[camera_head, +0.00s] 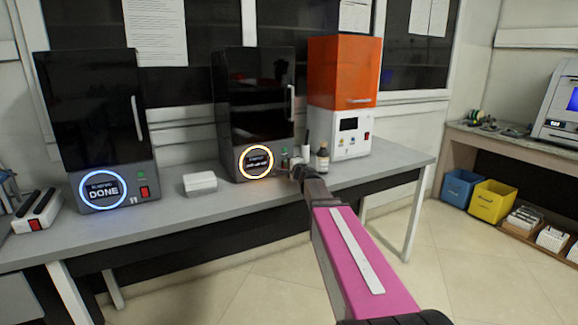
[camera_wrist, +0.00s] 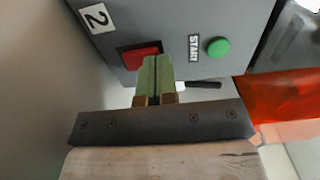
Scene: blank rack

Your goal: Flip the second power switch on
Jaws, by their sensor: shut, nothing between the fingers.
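The second machine is the middle black box (camera_head: 256,95) with an orange-lit ring display (camera_head: 256,163). In the wrist view its grey panel (camera_wrist: 200,22) carries a "2" label (camera_wrist: 96,18), a red power switch (camera_wrist: 138,52) and a green START button (camera_wrist: 218,46). My gripper (camera_wrist: 157,60) has its green fingers closed together with nothing between them. The fingertips overlap the lower right part of the red switch; I cannot tell whether they touch it. In the head view my gripper (camera_head: 297,168) is at the lower right of this machine and hides its switch.
A brown bottle (camera_head: 322,157) stands just right of my gripper, before the orange and white machine (camera_head: 343,130). A white box (camera_head: 200,183) lies left of the second machine. The left machine (camera_head: 92,110) reads DONE. The grey table (camera_head: 235,203) is clear along its front.

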